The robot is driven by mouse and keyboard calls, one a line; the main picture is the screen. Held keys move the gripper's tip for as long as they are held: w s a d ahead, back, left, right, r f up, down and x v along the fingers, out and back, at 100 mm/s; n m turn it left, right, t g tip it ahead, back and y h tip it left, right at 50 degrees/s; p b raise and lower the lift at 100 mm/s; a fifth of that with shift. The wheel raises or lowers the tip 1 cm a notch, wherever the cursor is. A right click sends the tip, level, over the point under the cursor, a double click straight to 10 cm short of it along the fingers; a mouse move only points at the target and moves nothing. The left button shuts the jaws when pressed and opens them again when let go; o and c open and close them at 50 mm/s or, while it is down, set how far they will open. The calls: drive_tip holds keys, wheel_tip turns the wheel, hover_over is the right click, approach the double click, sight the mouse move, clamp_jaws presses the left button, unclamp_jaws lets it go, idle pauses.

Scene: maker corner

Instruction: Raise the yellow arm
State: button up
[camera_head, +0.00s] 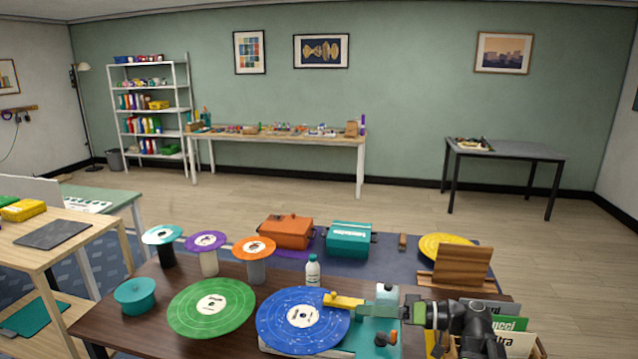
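The yellow arm (343,301) is a short bar that reaches left from a teal block (386,291) and lies over the upper right edge of a blue disc (302,320). It looks about level; I cannot tell whether its tip touches the disc. The disc lies on a player base (372,342) with dark and orange knobs (387,338).
A green disc (211,307) lies left of the player. A white bottle (313,271) stands behind it. Several discs on stands, an orange box (286,231) and a teal box (348,239) are farther back. A wooden holder (462,267) and record sleeves (514,343) are at the right.

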drive_tip(key=s+a+f+g+h+p, duration=0.1)
drive_tip(key=s+a+f+g+h, duration=0.1)
drive_tip(key=a+f+h, duration=0.35)
drive_tip(key=s+a+f+g+h+p, duration=0.1)
drive_tip(key=s+a+f+g+h, duration=0.15)
drive_tip(key=f, duration=0.55)
drive_tip(key=d+f+m+h, duration=0.3)
drive_tip(key=d+h, duration=0.1)
drive_tip(key=d, duration=0.2)
drive_tip(key=d+f+m+h, duration=0.3)
drive_tip(key=d+h, duration=0.1)
drive_tip(key=d, duration=0.3)
drive_tip(key=shift+s, duration=0.25)
